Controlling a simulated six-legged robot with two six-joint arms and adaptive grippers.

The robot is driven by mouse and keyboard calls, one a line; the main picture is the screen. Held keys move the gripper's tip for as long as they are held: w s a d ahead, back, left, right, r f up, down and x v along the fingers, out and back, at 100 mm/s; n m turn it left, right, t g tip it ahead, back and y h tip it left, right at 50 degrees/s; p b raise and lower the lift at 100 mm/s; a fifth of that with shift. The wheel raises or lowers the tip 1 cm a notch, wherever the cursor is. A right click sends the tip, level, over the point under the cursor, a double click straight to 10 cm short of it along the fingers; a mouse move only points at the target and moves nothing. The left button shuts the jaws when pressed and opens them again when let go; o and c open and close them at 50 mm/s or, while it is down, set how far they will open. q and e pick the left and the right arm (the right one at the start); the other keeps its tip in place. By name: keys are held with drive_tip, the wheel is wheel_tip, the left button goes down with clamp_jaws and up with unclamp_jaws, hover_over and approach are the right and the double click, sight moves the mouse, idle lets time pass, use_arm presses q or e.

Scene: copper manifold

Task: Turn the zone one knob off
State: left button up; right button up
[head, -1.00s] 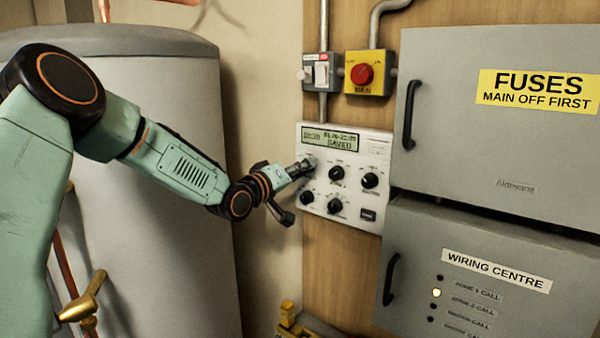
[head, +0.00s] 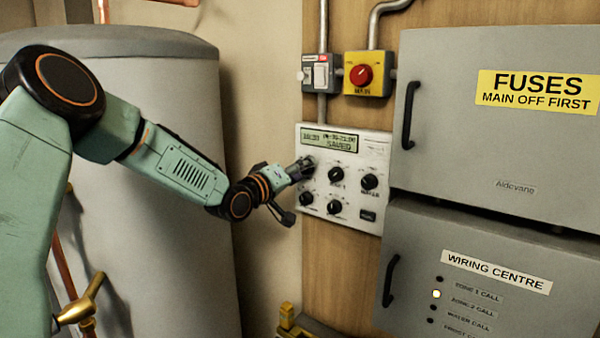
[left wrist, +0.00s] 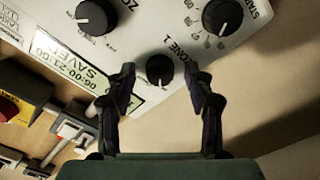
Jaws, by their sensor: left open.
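The white heating controller (head: 345,180) is fixed to the wooden board, with a lit display (head: 329,139) and several black knobs. My left gripper (head: 302,168) is at its upper left, below the display, and covers the zone one knob in the head view. In the left wrist view that knob (left wrist: 159,68), labelled ZONE 1, is small, black and round with a pale pointer mark. The open left gripper (left wrist: 160,80) has one fingertip on each side of it, with gaps visible. Its pointer setting is not clear. My right gripper is not in view.
Another knob (head: 336,174) is right of the gripper, with more below. A red MAIN switch (head: 361,75) is above. The fuse cabinet (head: 500,150) and wiring centre (head: 470,240) stand at right; one light (head: 436,294) glows. A grey cylinder (head: 150,250) is at left.

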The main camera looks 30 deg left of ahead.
use_arm(q)
drive_tip(key=shift+s, duration=0.2)
drive_tip(key=s, duration=0.7)
drive_tip(key=shift+a, duration=0.35)
drive_tip(key=shift+s, duration=0.15)
idle(0.4)
